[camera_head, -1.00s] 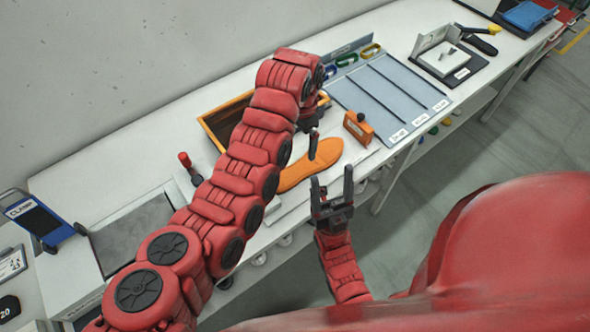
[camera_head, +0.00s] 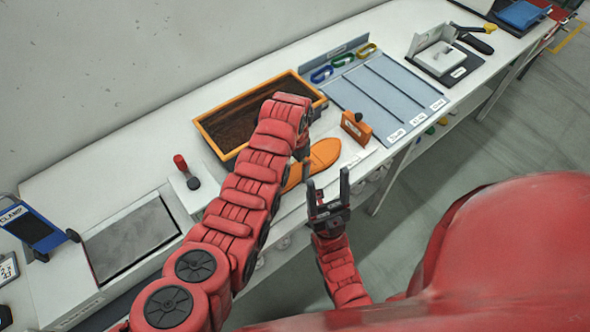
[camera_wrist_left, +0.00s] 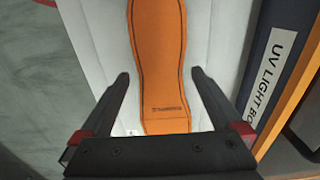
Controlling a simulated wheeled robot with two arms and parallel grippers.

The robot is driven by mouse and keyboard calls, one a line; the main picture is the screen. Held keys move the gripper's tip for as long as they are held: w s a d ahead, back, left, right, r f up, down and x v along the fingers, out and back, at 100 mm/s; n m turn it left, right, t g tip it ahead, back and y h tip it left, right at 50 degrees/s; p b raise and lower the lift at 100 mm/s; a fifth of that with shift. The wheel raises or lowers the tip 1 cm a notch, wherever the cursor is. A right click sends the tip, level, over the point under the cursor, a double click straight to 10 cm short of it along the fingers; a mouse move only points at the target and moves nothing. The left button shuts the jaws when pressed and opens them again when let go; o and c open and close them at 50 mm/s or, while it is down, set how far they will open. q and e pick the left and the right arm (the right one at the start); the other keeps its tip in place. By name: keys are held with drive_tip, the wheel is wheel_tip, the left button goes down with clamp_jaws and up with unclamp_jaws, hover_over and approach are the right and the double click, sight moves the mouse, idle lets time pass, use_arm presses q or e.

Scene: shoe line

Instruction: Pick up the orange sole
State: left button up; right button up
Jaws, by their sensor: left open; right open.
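The orange sole (camera_head: 324,153) lies flat on a white surface at the table's front edge in the head view, partly hidden by my left arm. In the left wrist view the sole (camera_wrist_left: 158,60) runs lengthwise, its near end between the fingers of my left gripper (camera_wrist_left: 160,82). The left gripper (camera_head: 304,172) is open, with a finger on each side of the sole's end and clear gaps to it. Its height above the sole is hard to tell. My right gripper (camera_head: 329,190) is open and empty, in front of the table edge.
An orange-rimmed box (camera_head: 222,104) stands behind the sole; its side reads "UV LIGHT BO" in the wrist view. An orange block (camera_head: 356,128) stands right of the sole. A grey divided board (camera_head: 385,95) lies farther right. A red-knobbed part (camera_head: 181,163) stands left of my arm.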

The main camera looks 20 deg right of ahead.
use_arm(q)
drive_tip(key=shift+f, duration=1)
drive_tip(key=shift+c, duration=0.2)
drive_tip(key=c, duration=1.4)
drive_tip(key=shift+r, duration=0.1)
